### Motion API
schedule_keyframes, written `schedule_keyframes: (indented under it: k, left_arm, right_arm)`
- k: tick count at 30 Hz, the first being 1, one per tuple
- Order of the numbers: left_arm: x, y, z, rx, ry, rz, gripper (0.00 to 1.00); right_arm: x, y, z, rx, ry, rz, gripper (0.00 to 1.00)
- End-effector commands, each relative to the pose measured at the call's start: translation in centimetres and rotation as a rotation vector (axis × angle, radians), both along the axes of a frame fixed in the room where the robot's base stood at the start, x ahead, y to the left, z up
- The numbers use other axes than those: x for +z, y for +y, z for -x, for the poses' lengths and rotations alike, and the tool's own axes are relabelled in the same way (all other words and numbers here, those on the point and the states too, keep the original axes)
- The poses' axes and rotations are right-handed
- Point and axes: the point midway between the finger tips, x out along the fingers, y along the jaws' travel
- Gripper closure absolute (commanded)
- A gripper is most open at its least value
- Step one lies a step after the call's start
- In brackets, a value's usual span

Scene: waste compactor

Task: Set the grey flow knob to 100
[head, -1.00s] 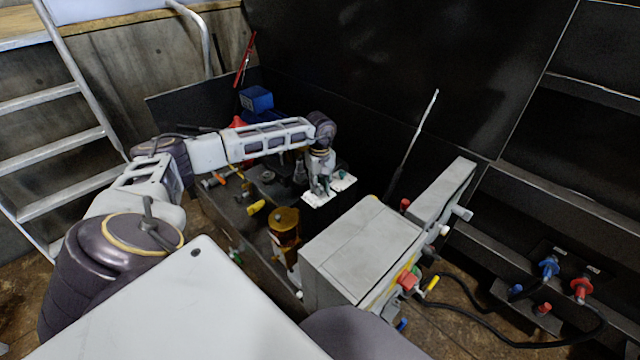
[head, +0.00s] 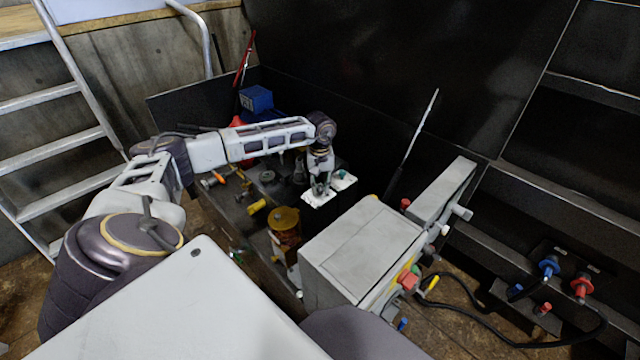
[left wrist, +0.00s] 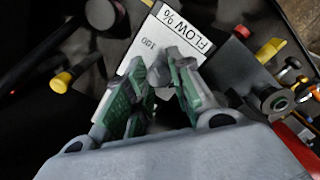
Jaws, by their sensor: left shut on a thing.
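The grey flow knob (left wrist: 160,76) is mostly hidden between the fingers in front of the plate. My left gripper (left wrist: 158,88) is shut on the knob, its green-padded fingers on either side. In the head view my left gripper (head: 319,190) points down at the white plate (head: 320,200) on the dark machine top. The knob's pointer and setting cannot be read. My right gripper is not in view.
A grey control box (head: 362,250) with coloured buttons stands right of the plate. Yellow knobs (head: 257,206) and a brass-coloured cylinder (head: 285,219) are nearby. A blue box (head: 256,99) stands behind my arm. A ladder (head: 60,150) is at the left.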

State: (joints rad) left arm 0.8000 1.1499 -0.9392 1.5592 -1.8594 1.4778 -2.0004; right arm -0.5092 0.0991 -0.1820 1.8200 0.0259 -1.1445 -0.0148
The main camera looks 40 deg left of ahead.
Motion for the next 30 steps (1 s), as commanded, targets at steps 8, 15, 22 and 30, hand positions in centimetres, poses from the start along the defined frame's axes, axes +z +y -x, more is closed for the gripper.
schedule_keyframes:
  k: [8,15,22,30]
  left_arm:
    - [0.1,0.1,-0.1,0.001,-0.004,-0.001,0.64]
    - [0.0,0.0,0.0,0.001,-0.001,0.000,0.54]
    - [0.2,0.0,0.0,0.001,-0.001,-0.001,0.54]
    - [2.0,0.1,-0.1,0.001,-0.003,-0.001,0.54]
  right_arm:
    - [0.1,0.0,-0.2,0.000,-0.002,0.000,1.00]
    - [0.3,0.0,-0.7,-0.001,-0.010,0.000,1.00]
    - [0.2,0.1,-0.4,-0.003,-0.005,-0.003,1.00]
    - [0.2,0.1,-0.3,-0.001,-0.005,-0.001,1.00]
